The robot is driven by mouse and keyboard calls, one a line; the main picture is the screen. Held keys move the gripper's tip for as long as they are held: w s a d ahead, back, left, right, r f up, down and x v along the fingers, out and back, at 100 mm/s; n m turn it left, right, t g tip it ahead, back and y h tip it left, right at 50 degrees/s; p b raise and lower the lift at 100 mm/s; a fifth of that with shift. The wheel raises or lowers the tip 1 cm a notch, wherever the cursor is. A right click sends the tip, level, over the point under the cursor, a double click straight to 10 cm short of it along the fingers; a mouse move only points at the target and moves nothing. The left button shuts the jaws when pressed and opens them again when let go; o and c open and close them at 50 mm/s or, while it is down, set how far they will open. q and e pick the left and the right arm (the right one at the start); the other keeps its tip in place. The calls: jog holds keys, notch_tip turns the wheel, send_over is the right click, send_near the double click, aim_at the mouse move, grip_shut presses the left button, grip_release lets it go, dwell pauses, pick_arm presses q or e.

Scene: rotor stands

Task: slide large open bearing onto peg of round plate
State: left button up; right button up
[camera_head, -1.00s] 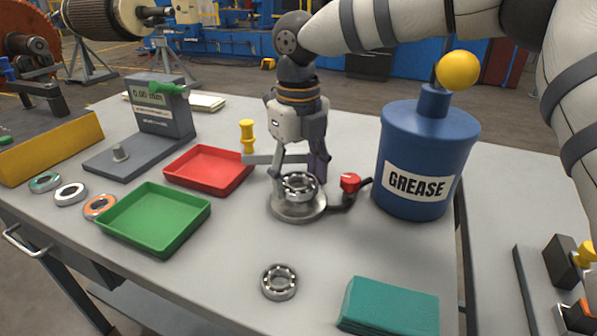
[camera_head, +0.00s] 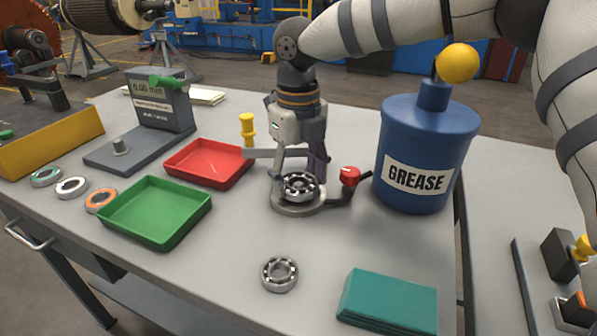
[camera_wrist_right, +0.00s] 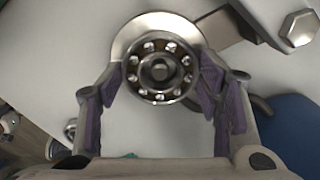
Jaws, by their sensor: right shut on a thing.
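The large open bearing (camera_head: 299,187), a steel ring with visible balls, is held level between the fingers of my right gripper (camera_head: 300,178). The gripper is shut on the bearing, with purple pads on both sides of it in the wrist view (camera_wrist_right: 160,88). The bearing is over the round plate (camera_head: 291,209), low and close to its face. In the wrist view the peg (camera_wrist_right: 160,69) shows in the middle of the bearing's bore (camera_wrist_right: 133,76). Whether the bearing touches the plate cannot be told. My left gripper is not in view.
A smaller open bearing (camera_head: 279,274) lies in front. A red-knobbed lever (camera_head: 349,177) and the blue grease bottle (camera_head: 418,150) stand right of the plate. Red (camera_head: 207,178) and green trays (camera_head: 155,231) are left. A teal block (camera_head: 388,303) lies front right. A yellow-handled part (camera_head: 247,128) stands behind.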

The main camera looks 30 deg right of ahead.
dwell(0.3)
jog(key=o, duration=1.1)
jog(key=shift+o, duration=0.6)
jog(key=shift+f, duration=0.1)
jog(key=o, duration=0.4)
jog(key=shift+c, duration=0.2)
notch_tip(320, 180, up, 9)
